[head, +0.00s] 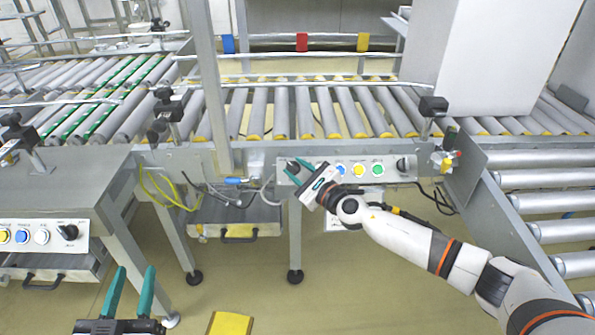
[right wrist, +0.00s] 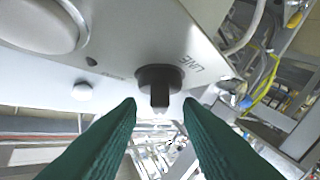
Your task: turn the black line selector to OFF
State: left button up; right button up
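The black line selector (right wrist: 158,82) sticks out of a pale panel in the right wrist view, beside lettering that seems to read LINE. In the head view a black knob (head: 293,167) shows at the left end of the middle control panel (head: 387,171), partly behind my fingers. My right gripper (right wrist: 160,108) is open, with one teal finger on each side of the selector's stem; I cannot tell whether they touch it. It also shows at the panel in the head view (head: 309,168). My left gripper (head: 133,285) is open and empty at the lower left.
Blue, yellow and green buttons (head: 378,170) and another black knob (head: 402,164) sit further right on that panel. A second panel (head: 35,236) with a black selector is at the left. Roller conveyors (head: 330,108) run behind. A yellow object (head: 230,323) lies below.

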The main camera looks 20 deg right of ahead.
jog(key=shift+w, duration=0.1)
grip_shut()
